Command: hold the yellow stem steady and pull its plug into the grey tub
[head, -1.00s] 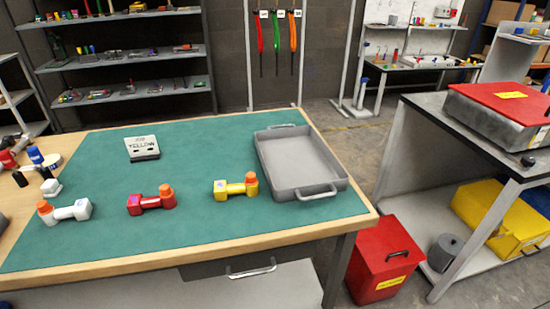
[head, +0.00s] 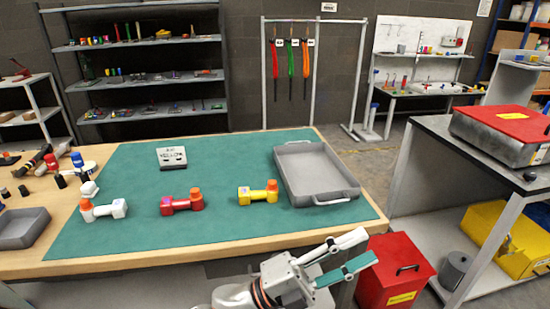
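The yellow stem (head: 256,195) lies on the green mat, with an orange plug (head: 272,185) seated at its right end. The grey tub (head: 345,196), shallow with a handle at each end, stands just right of it and looks empty. My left gripper (head: 364,250) is in front of the table's near edge, below and right of the stem. Its two fingers are apart with nothing between them, and it touches neither stem nor tub. My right gripper is not in view.
A red stem (head: 180,206) and a white stem (head: 105,210), each with an orange plug, lie left on the mat (head: 200,238). A sign (head: 172,157) reading YELLOW stands behind. A smaller grey tray (head: 22,230) sits at far left. A red bin (head: 395,272) stands right of the table.

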